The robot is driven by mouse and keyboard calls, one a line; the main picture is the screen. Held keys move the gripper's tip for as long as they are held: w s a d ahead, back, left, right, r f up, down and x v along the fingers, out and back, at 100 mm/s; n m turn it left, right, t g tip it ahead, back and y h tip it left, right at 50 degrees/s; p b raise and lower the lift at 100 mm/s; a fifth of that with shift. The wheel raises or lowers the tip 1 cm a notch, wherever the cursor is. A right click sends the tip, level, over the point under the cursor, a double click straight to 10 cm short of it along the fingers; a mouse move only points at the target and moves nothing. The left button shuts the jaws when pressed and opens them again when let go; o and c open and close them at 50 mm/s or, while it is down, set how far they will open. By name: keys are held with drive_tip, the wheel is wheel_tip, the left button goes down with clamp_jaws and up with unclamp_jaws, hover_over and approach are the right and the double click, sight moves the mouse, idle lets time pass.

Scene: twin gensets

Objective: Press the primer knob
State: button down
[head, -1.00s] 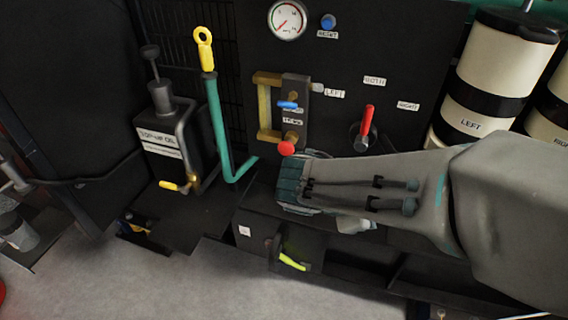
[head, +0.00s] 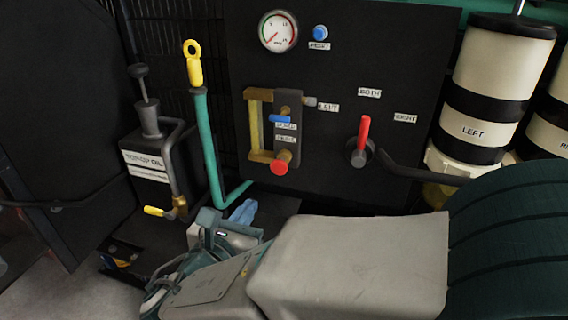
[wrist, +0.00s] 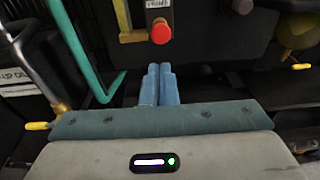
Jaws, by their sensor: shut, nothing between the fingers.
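The primer knob is most likely the red round knob (head: 279,167) at the foot of the brass and black fitting on the dark panel. It also shows in the wrist view (wrist: 160,33), just above and beyond the fingertips. My gripper (head: 246,208) is below and to the left of the knob in the head view, with its blue fingers together and empty. In the wrist view the shut fingers (wrist: 159,70) point toward the panel, with a gap between them and the knob.
A red-handled lever (head: 363,136) stands right of the knob. A teal dipstick tube (head: 211,150) with a yellow ring rises at left, beside the oil can (head: 150,165). A gauge (head: 278,32) and blue button (head: 320,32) sit above. White-and-black filters (head: 497,70) stand at right.

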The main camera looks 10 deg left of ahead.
sight(277, 168)
drive_tip(key=w+b, duration=0.1)
drive_tip(key=w, duration=0.3)
drive_tip(key=w+d+f+b, duration=0.1)
drive_tip(key=w+b, duration=0.1)
drive_tip(key=w, duration=0.2)
drive_tip(key=w+f+b, duration=0.1)
drive_tip(key=w, duration=0.3)
drive_tip(key=shift+w+d, duration=0.15)
drive_tip(key=shift+w, duration=0.15)
drive_tip(key=shift+w+r+b, duration=0.1)
drive_tip(key=shift+w+b, duration=0.3)
drive_tip(key=shift+w, duration=0.25)
